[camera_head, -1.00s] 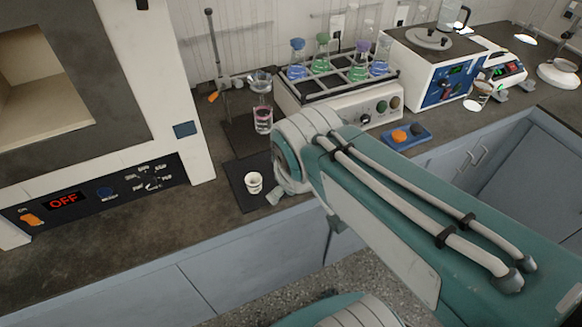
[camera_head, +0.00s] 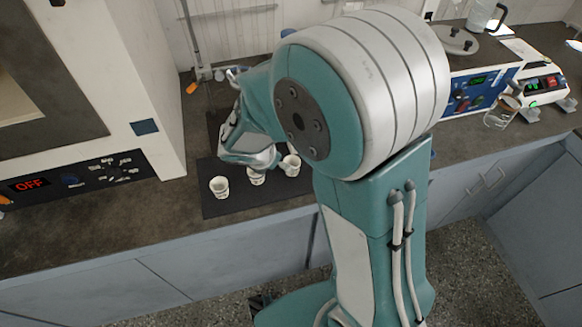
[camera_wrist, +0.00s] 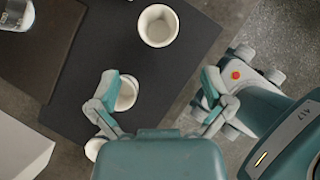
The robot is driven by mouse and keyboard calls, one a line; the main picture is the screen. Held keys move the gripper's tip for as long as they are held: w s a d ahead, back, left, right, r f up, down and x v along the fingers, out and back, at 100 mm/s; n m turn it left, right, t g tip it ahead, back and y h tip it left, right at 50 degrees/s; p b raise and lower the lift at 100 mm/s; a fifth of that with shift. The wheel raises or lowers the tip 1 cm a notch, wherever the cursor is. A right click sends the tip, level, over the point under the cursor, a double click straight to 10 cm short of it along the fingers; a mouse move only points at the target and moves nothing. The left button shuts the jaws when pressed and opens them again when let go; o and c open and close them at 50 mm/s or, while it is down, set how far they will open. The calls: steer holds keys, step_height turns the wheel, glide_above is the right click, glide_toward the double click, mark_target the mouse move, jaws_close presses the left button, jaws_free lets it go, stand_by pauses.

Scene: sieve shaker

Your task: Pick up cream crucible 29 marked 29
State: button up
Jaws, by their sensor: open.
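Three small cream crucibles stand upright on a dark mat (camera_head: 232,208). In the head view they are the left crucible (camera_head: 219,187), the middle crucible (camera_head: 256,178) and the right crucible (camera_head: 291,165); I cannot read which is 29. My gripper is above the mat by the middle and right ones, partly covering the middle one. In the wrist view my gripper (camera_wrist: 160,84) is open and empty. One crucible (camera_wrist: 158,25) lies ahead of the gap between the fingers. Another (camera_wrist: 127,92) is partly behind the left finger, and a third (camera_wrist: 93,149) is mostly hidden by the gripper body.
A furnace (camera_head: 150,85) with an OFF display stands left of the mat. A stand (camera_head: 199,60) is behind. A blue-fronted device (camera_head: 480,90) and a glass beaker (camera_head: 500,112) are at right. My arm hides much of the bench. Bare bench shows left of the mat.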

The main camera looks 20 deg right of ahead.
steer(key=x, duration=0.4)
steer(key=shift+d+f, duration=0.15)
steer(key=shift+d, duration=0.25)
steer(key=x, duration=0.4)
steer(key=shift+w+a+f, duration=0.15)
steer(key=shift+w+f, duration=0.25)
steer(key=c, duration=1.2)
